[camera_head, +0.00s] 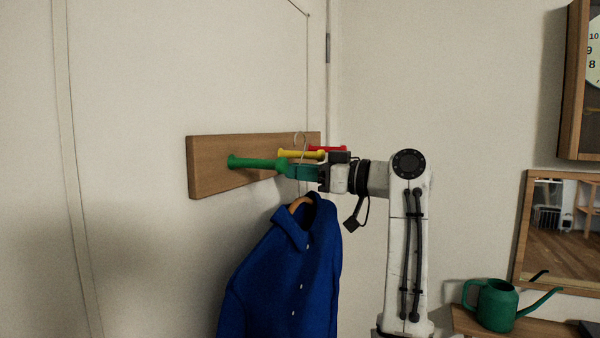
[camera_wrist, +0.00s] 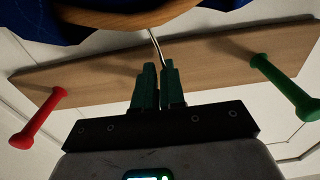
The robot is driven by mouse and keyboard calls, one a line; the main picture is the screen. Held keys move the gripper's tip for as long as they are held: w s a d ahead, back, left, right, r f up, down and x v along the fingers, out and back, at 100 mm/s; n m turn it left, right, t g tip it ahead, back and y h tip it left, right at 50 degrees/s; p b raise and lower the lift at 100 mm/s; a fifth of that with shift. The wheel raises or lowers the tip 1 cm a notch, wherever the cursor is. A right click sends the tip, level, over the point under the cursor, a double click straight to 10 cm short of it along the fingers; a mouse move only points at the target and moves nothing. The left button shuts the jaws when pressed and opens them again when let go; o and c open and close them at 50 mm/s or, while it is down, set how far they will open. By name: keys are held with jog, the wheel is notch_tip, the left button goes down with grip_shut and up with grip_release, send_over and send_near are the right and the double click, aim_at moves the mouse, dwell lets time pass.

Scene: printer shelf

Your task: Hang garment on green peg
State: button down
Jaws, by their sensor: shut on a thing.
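A blue garment (camera_head: 285,265) hangs on a wooden hanger (camera_head: 301,202) below my gripper (camera_head: 300,172); both also show at the top of the wrist view, the garment (camera_wrist: 40,22) and the hanger (camera_wrist: 130,16). My gripper (camera_wrist: 157,78) is shut on the hanger's thin metal wire (camera_wrist: 156,46). The curved hook (camera_head: 299,138) rises above my fingers in the head view. The green peg (camera_head: 252,162) sticks out from a wooden board, its knob close to my fingers in the picture. In the wrist view the green peg (camera_wrist: 286,88) is at right, clear of the fingers.
A yellow peg (camera_head: 300,154) shows just above my fingers; I cannot tell whether the hook touches it. A red peg (camera_head: 328,148) is farther along the board (camera_head: 208,170), and at left in the wrist view (camera_wrist: 38,118). A watering can (camera_head: 494,304) stands at lower right.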

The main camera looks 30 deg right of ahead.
jog(key=shift+d+f, duration=0.1)
jog(key=shift+d, duration=0.05)
jog(key=shift+s+a, duration=0.25)
jog(key=shift+s, duration=0.05)
jog(key=shift+s+a+f+b, duration=0.1)
jog(key=shift+s+a+b, duration=0.35)
jog(key=shift+s+a, duration=0.95)
jog(key=shift+s+a+r+b, duration=0.1)
jog(key=shift+s+a+b, duration=0.35)
jog(key=shift+s+a, duration=0.95)
jog(key=shift+s+a+f+b, duration=0.1)
jog(key=shift+s+a+b, duration=0.5)
jog(key=shift+a, duration=1.5)
jog(key=shift+s+a+f+b, duration=0.25)
jog(key=shift+f+b, duration=0.1)
jog(key=shift+f, duration=0.3)
jog(key=shift+s+a+f+b, duration=0.25)
jog(key=shift+f+b, duration=0.1)
jog(key=shift+f, duration=0.25)
jog(key=c, duration=1.1)
grip_release()
jog(key=shift+f, duration=0.1)
jog(key=shift+c, duration=0.2)
